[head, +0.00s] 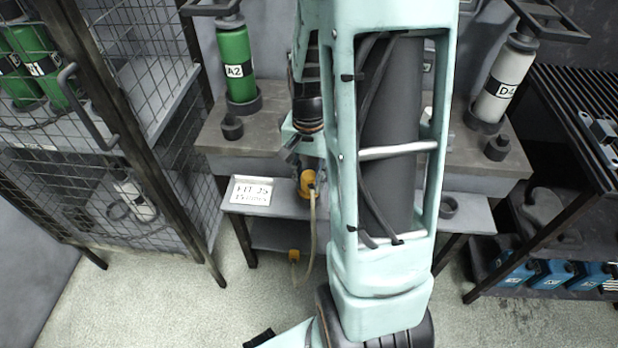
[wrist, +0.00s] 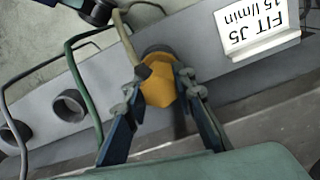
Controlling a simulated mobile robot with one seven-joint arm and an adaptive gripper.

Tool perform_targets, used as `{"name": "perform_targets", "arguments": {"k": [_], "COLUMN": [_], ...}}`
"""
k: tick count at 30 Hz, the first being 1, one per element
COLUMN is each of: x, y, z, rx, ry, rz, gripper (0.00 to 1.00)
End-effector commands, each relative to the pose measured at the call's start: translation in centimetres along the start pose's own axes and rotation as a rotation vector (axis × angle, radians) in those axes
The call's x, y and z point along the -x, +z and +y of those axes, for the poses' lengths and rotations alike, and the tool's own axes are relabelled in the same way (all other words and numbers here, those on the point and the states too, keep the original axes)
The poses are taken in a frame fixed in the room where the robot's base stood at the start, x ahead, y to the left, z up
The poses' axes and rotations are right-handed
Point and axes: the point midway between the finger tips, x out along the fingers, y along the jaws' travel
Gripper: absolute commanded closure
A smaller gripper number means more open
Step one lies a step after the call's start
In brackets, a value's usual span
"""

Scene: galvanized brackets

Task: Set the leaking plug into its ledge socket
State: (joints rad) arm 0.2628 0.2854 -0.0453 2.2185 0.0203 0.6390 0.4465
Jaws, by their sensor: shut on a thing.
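A yellow plug (wrist: 160,84) with a pale hose (wrist: 124,38) sits between the fingertips of my gripper (wrist: 160,80), which is shut on it. In the head view the plug (head: 307,184) shows over the grey ledge (head: 285,203), just left of my arm, with its hose hanging down. A dark round rim (wrist: 157,49) shows right behind the plug in the wrist view. I cannot tell whether the plug sits in a socket there. Two empty ring sockets (wrist: 70,104) stand farther left on the ledge. No leak can be made out.
A white sign reading "FIT J5 15 l/min" (wrist: 257,27) stands beside the plug. A green hose (wrist: 83,80) crosses the ledge. Green cylinder A2 (head: 236,65) and a grey-white cylinder (head: 498,85) stand on the bench behind. A mesh cage (head: 150,95) stands left.

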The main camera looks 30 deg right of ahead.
Motion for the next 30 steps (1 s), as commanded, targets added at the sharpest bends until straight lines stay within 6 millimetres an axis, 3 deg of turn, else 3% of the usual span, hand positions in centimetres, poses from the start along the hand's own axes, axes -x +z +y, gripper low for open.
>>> {"name": "perform_targets", "arguments": {"k": [1, 2, 7, 19, 30], "x": [-0.3, -0.2, -0.1, 0.7, 8.1], "y": [0.0, 0.0, 0.0, -0.1, -0.1], "z": [0.0, 0.0, 0.0, -0.1, -0.1], "rx": [0.0, 0.0, 0.0, 0.0, 0.002], "ry": [0.0, 0.0, 0.0, -0.002, -0.003], "rz": [0.0, 0.001, 0.001, 0.004, 0.006], "gripper": [1.0, 0.74, 0.56, 0.56, 0.56]}}
